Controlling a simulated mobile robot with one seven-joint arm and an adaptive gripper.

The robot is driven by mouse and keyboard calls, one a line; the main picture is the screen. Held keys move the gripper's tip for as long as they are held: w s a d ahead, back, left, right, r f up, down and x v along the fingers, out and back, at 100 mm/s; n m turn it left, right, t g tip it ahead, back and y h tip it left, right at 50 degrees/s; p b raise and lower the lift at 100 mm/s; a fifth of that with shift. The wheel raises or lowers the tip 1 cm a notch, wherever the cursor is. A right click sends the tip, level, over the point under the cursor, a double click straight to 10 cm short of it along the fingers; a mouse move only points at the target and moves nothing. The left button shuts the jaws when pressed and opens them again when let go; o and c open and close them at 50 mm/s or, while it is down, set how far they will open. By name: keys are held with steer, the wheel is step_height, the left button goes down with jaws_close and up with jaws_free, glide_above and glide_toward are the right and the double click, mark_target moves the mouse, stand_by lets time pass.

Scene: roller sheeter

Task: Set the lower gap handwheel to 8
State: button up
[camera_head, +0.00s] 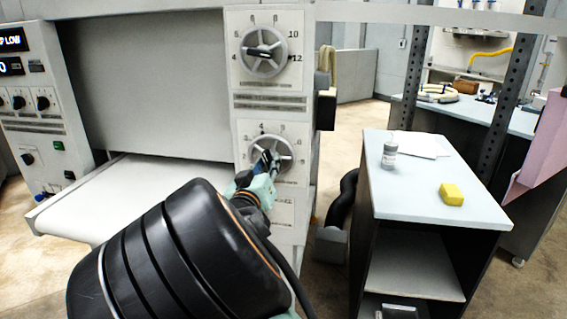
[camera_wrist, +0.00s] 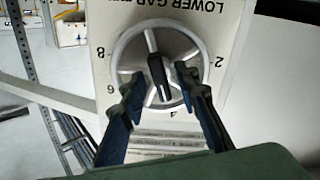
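The lower gap handwheel (camera_head: 284,146) is a round grey spoked wheel on a white panel, partly hidden by my gripper in the head view. It shows upside down in the wrist view (camera_wrist: 118,60), with 2, 4, 6 and 8 around it. Its dark central bar (camera_wrist: 158,75) stands nearly upright there, with its lower end toward the 4. I cannot tell which end is the pointer. My gripper (camera_head: 266,160) is at the wheel's face. In the wrist view its fingers (camera_wrist: 158,84) are open, one on each side of the bar, with visible gaps to it.
The upper handwheel (camera_head: 263,68) is above on the same machine. A white conveyor bed (camera_head: 150,190) lies to the left, beside a control panel (camera_head: 35,110). To the right, a cart (camera_head: 415,180) holds a grey jar (camera_head: 389,155) and a yellow block (camera_head: 451,194).

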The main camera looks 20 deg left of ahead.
steer(key=shift+w, duration=0.2)
jaws_close()
